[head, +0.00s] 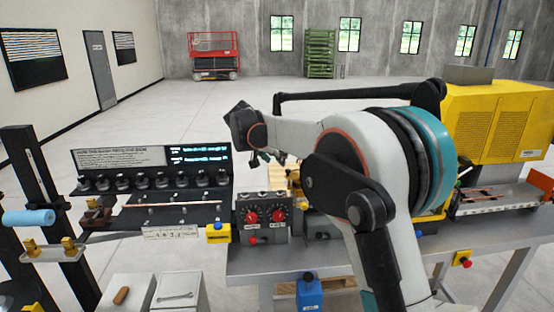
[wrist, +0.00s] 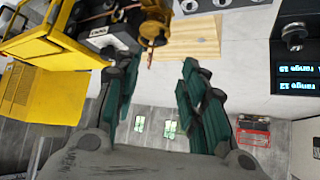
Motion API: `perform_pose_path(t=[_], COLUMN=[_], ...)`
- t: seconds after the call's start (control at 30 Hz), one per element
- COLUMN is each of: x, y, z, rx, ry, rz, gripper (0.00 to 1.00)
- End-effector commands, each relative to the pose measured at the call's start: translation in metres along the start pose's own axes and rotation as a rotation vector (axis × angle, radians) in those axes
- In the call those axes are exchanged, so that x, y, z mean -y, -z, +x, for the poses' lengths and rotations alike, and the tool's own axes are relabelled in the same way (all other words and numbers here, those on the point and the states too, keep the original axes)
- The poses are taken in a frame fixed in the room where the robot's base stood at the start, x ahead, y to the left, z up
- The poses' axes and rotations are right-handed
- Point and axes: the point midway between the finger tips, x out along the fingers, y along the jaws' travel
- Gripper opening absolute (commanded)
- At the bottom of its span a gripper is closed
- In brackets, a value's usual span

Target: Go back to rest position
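My gripper (wrist: 160,65) is open in the wrist view, its two teal-padded fingers apart with nothing held between them. In the head view my arm is raised and bent over the middle of the bench, and my gripper (head: 275,158) is small and partly hidden by my arm links. A thin copper-coloured tube (head: 487,196) lies along the machine bed at the right. In the wrist view a copper-coloured end (wrist: 150,57) hangs by a gold-coloured fitting (wrist: 154,28), beyond the fingers and apart from them.
A grey control box with red knobs (head: 265,216) and a black gauge panel (head: 150,170) stand left of my arm. A yellow machine (head: 505,120) stands at the right. Open floor lies behind.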

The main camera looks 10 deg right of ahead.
Motion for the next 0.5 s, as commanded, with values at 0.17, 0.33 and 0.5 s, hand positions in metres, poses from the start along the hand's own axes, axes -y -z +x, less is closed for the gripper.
perform_pose_path(t=[0.17, 0.33, 0.5], x=[0.0, -0.006, -0.041], y=[0.0, -0.002, -0.015], z=[0.0, -0.002, -0.012], rx=[0.0, 0.005, 0.036], ry=[0.0, 0.002, 0.02], rz=[0.0, -0.006, -0.045], gripper=[0.39, 0.39, 0.39])
